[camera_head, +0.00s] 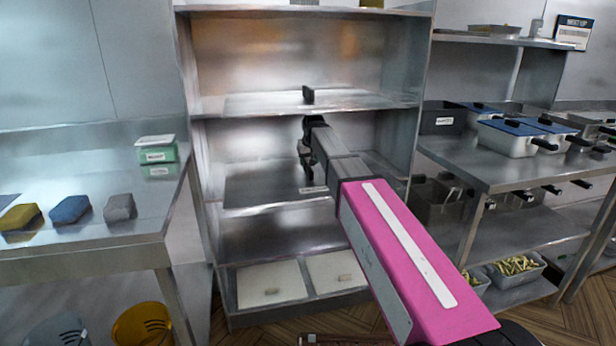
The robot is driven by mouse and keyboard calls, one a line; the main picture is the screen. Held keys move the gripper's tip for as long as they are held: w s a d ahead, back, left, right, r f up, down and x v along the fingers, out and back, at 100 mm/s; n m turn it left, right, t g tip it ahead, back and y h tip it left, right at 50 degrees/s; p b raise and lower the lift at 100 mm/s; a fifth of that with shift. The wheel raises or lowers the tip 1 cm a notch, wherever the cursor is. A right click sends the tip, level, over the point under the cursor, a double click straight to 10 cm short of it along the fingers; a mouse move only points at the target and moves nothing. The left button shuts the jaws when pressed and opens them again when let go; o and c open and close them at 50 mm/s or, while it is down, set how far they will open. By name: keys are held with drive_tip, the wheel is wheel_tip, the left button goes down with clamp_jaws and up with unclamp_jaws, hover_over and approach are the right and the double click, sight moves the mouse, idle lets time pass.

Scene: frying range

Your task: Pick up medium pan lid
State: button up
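A flat grey metal lid (262,104) lies on the upper shelf of the steel rack, with a black upright knob (308,95) on it. I cannot tell whether this is the medium pan lid. Another flat dark metal piece (255,185) lies on the shelf below, with a small pale label at its front. My gripper (306,165), small and dark, is at the end of my pink and grey arm. It appears in front of the rack, below the knob and above the lower metal piece in the picture. Its fingers are too small and dark to read.
The rack's side walls (421,75) and shelf edges (360,107) bound the space around my arm. Two pale panels (270,284) are at the bottom. A left counter (85,240) holds sponges; a right counter (490,180) holds pans with blue lids (512,127).

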sight(308, 166)
drive_tip(key=x, duration=0.4)
clamp_jaws()
idle(1.4)
